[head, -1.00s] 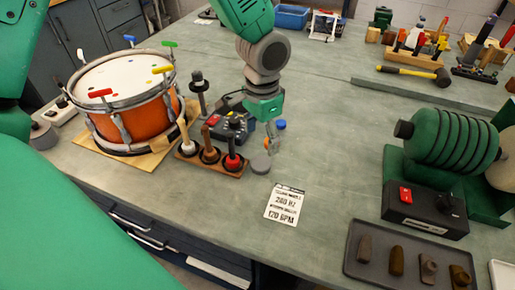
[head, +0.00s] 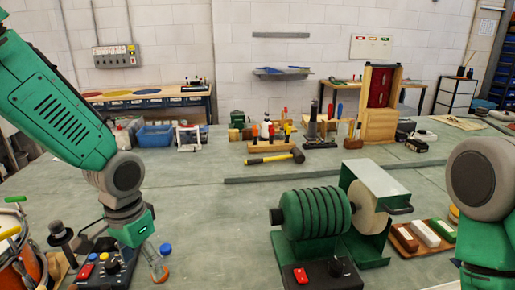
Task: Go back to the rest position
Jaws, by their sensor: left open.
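My left arm comes in from the left, green with grey joints.
An orange drum (head: 14,262) stands at the lower left, partly cut off. A green ribbed roller machine (head: 315,212) stands at centre right. A yellow-handled hammer (head: 270,158) and tool racks lie behind it. A blue bin (head: 155,135) is at the back left. The middle bench top (head: 215,220) is clear.

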